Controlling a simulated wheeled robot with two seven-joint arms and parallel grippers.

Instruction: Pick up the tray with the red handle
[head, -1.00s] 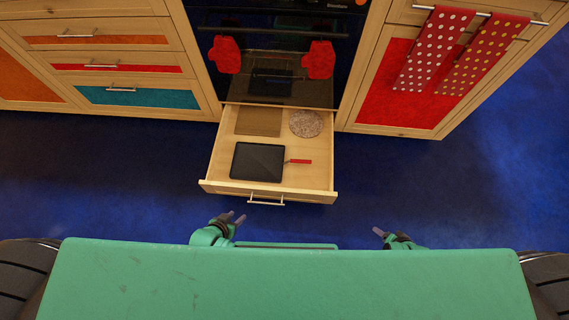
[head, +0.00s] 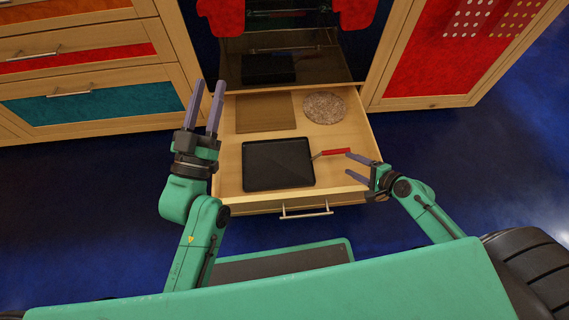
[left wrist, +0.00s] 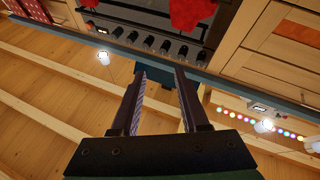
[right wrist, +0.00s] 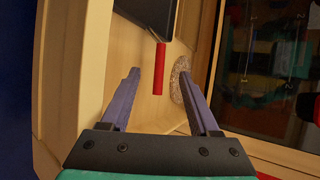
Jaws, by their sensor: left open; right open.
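The black tray (head: 278,165) lies flat in the open drawer, front left of its middle. Its red handle (head: 336,152) points right. My right gripper (head: 357,167) is open and empty at the drawer's right front, just beside the handle end. In the right wrist view the red handle (right wrist: 159,68) shows ahead of and between the open fingers (right wrist: 165,95), not touching them, with part of the tray (right wrist: 146,12) beyond. My left gripper (head: 208,108) is open, empty and raised by the drawer's left side. The left wrist view shows its fingers (left wrist: 160,88) apart, with no tray in sight.
The drawer (head: 230,200) is pulled out under the oven (head: 295,65). A brown board (head: 265,113) and a round speckled mat (head: 324,107) lie behind the tray. Closed cabinets stand on both sides. Blue floor (head: 440,140) is clear to the right.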

